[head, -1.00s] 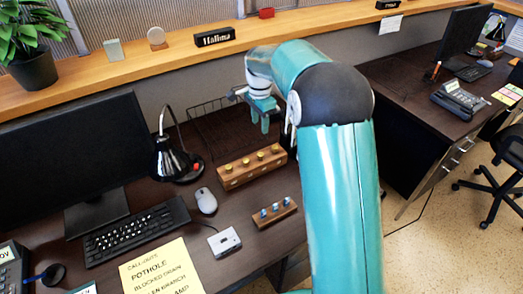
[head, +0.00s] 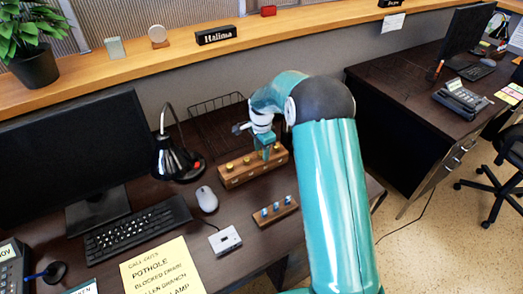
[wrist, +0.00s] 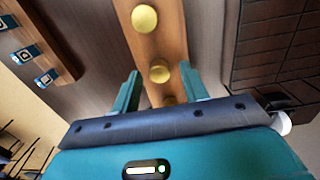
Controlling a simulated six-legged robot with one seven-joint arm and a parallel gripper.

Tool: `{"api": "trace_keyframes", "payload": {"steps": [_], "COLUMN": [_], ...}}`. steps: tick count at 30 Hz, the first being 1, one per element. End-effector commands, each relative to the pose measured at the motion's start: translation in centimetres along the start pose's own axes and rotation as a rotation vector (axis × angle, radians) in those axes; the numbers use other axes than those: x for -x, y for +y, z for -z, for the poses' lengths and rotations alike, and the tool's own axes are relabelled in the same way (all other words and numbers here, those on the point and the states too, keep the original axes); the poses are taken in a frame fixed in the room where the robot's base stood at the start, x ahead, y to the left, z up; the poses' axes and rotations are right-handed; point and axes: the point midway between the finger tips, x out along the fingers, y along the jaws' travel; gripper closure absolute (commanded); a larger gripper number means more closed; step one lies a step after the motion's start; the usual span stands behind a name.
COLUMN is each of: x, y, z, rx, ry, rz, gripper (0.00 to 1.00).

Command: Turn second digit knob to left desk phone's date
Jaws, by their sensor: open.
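The long wooden block (head: 232,181) with a row of round yellow knobs stands on the left desk. In the wrist view its knobs show as a near-top knob (wrist: 144,18), a middle knob (wrist: 159,71) and a lower one (wrist: 169,100) partly hidden. My gripper (head: 265,153) is open over the right part of the block, fingers pointing down. In the wrist view its fingers lie on either side of the block, with the middle knob near their tips. The left desk phone (head: 12,272) is cut off at the lower left; its screen shows "OV", and the date is not readable.
A smaller wooden block (head: 287,210) with blue-faced pieces sits in front. A mouse (head: 207,200), grey box (head: 225,241), lamp (head: 170,160), keyboard (head: 138,228) and yellow note (head: 160,270) lie left. A wire basket (head: 215,105) stands behind. Another phone (head: 460,98) is on the right desk.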

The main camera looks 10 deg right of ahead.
Motion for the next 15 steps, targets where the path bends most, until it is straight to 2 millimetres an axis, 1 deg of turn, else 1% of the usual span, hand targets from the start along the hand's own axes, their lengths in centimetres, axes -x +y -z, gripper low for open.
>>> {"api": "trace_keyframes", "payload": {"steps": [3,9,11,15], "x": [-0.39,-0.41,-0.40,-0.39], "y": [0.00,0.00,0.00,0.00], "z": [-0.04,-0.05,-0.05,-0.06], "rx": [0.000,0.000,0.000,0.001], "ry": [0.000,-0.001,-0.001,-0.001], "rz": [0.000,0.000,0.000,0.000], "gripper": [0.56,0.56,0.66,0.93]}}
